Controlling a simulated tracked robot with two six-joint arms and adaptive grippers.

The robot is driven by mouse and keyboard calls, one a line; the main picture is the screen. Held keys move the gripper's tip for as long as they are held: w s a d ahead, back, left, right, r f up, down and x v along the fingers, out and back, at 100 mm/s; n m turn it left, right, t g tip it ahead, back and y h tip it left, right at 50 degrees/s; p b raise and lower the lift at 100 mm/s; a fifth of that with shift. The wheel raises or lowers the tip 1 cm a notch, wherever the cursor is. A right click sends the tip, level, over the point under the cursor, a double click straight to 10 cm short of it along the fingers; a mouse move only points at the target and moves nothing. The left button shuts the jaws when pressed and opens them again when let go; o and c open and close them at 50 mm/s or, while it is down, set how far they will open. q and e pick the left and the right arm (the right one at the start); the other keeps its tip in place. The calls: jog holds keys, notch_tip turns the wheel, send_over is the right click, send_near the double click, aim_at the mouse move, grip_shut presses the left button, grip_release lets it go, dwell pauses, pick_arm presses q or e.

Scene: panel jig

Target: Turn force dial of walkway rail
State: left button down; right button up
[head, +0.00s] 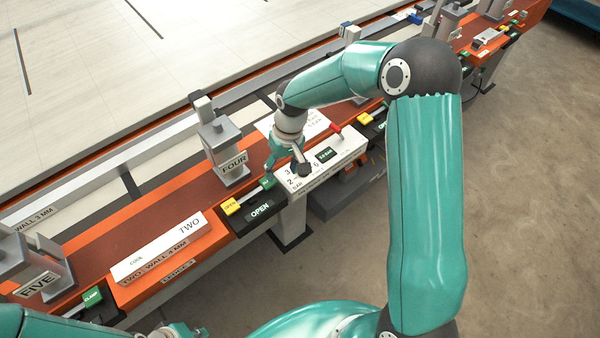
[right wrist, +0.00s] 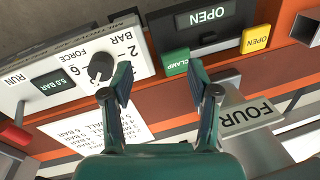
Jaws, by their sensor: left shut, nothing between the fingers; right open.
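In the head view the panel (head: 340,153) is below my right gripper. My right gripper (right wrist: 160,82) is open and empty. Its left finger in the right wrist view is close beside the dial; the dial is outside the gap, and contact cannot be told. My left gripper (head: 182,331) is shut and empty at the bottom edge of the head view, partly cut off.
A display (right wrist: 48,82) reads 5.0 BAR. A red lever (right wrist: 15,134) is at the panel's end. A green CLAMP button (right wrist: 175,62), a yellow OPEN button (right wrist: 256,39) and the FOUR clamp post (head: 228,160) stand beside it.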

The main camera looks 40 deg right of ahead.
jog(key=w+d+r+m+h+b, duration=0.1)
jog(key=d+r+h, duration=0.1)
jog(key=d+r, duration=0.7)
jog(key=f, duration=0.5)
jog(key=a+f+p, duration=0.1)
jog(key=f, duration=0.9)
jog(key=shift+a+p, duration=0.3)
grip_shut()
jog(key=c, duration=1.1)
grip_release()
jog(key=shift+a+f, duration=0.1)
jog(key=shift+a, duration=0.3)
jog(key=shift+d, duration=0.3)
grip_shut()
